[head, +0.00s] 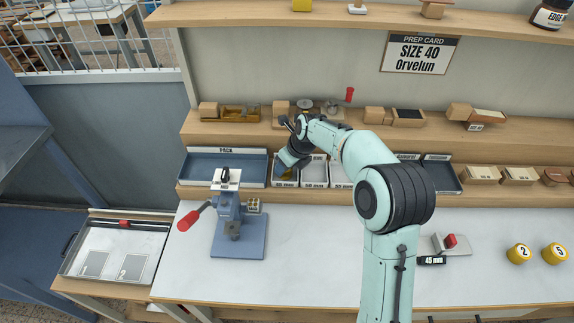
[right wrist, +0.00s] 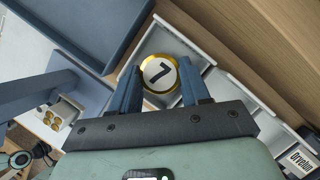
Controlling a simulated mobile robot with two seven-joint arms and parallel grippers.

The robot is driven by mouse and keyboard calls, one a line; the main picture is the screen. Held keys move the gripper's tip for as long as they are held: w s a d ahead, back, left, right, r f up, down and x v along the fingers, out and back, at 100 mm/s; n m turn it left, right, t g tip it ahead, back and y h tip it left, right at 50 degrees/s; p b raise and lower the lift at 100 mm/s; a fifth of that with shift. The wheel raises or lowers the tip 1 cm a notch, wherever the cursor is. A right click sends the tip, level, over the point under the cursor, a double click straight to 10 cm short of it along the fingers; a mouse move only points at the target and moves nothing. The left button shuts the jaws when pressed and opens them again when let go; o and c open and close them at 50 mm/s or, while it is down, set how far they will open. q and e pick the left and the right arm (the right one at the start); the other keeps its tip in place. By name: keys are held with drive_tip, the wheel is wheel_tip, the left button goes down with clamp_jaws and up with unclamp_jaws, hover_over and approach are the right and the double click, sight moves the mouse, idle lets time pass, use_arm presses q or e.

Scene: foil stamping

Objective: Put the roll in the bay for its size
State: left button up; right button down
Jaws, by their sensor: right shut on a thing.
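My right gripper (head: 287,164) is low over the row of bays at the back of the bench. In the right wrist view, its two fingers (right wrist: 159,75) are shut on a gold-rimmed roll (right wrist: 158,70) with a white face marked 7. The roll is over or within a pale, narrow bay (right wrist: 184,46); I cannot tell whether it touches the floor. In the head view the gripper largely hides the roll. Another pale bay (head: 315,172) is just right of the gripper. The bay labels are too small to read. My left gripper is not in view.
A blue PACK tray (head: 228,153) lies left of the bays. A blue press (head: 240,240) with a red handle stands in front. Yellow rolls 2 (head: 518,254) and 5 (head: 554,254) sit at right. A prep card (head: 419,54) reads SIZE 40 Orvelun.

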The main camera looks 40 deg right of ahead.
drive_tip(key=c, duration=0.8)
unclamp_jaws()
drive_tip(key=shift+f, duration=0.1)
drive_tip(key=p+v, duration=0.1)
drive_tip(key=v, duration=1.1)
